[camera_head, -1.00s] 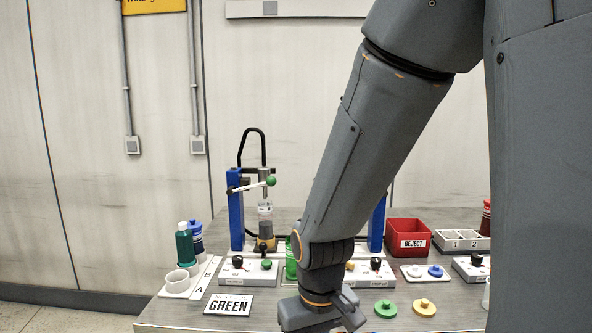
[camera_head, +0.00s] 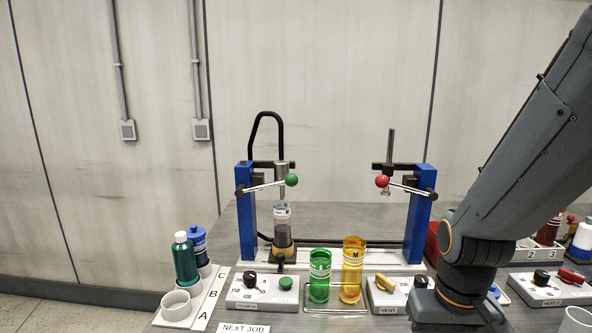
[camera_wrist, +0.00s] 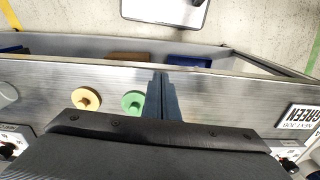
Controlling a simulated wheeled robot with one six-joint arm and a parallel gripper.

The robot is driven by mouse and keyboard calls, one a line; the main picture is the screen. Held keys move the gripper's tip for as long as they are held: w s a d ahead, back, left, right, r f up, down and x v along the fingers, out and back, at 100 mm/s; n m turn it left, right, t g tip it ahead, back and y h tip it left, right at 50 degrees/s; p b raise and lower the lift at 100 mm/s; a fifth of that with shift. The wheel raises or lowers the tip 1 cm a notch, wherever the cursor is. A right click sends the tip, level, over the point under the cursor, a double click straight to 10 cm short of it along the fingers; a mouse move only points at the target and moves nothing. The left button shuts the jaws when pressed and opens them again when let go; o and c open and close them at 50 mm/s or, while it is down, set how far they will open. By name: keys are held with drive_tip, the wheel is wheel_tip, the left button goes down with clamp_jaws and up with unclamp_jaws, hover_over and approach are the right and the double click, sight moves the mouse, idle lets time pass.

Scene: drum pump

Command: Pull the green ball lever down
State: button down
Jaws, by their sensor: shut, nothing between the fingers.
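The green ball lever (camera_head: 291,180) is on the left blue post of the stand in the head view. Its thin arm runs from a dark pivot on the post and tilts slightly up to the green ball at its right end. Beneath the ball, a clear bottle with dark contents (camera_head: 282,230) stands under the left pump head. My gripper (camera_head: 455,312) is low at the right of the head view, in front of the stand and well away from the lever. It is shut and empty. The lever is outside the wrist view.
A red ball lever (camera_head: 381,181) is on the right blue post. Green (camera_head: 319,277) and amber (camera_head: 352,270) cylinders stand in front, between knob boxes. Teal and blue bottles (camera_head: 185,258) stand at left.

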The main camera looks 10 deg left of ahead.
drive_tip(key=shift+w, duration=0.1)
drive_tip(key=w+a+r+n+t+p, duration=0.2)
drive_tip(key=w+a+r+n+t, duration=0.1)
drive_tip(key=w+a+r, duration=1.05)
drive_tip(key=a+r+t, duration=0.2)
drive_tip(key=a+r, duration=0.5)
drive_tip(key=r, duration=0.4)
drive_tip(key=w+a+r+n+t+p, duration=0.1)
drive_tip(key=a+r+t, duration=0.1)
drive_tip(key=a+r, duration=0.6)
wheel_tip(320, 180, up, 3)
drive_tip(key=shift+w+r+y, duration=0.1)
drive_tip(key=shift+w+y, duration=0.1)
drive_tip(key=shift+y, duration=0.1)
drive_tip(key=shift+d, duration=0.1)
drive_tip(key=p, duration=0.3)
approach(289, 180)
wheel_tip(289, 180, down, 3)
drive_tip(key=shift+w+f+p, duration=0.3)
drive_tip(key=shift+w+f, duration=0.2)
drive_tip(key=shift+w, duration=0.4)
drive_tip(key=shift+w+f+p, duration=0.25)
drive_tip(key=shift+w+f, duration=0.25)
drive_tip(key=shift+w, duration=0.4)
drive_tip(key=shift+f, duration=0.1)
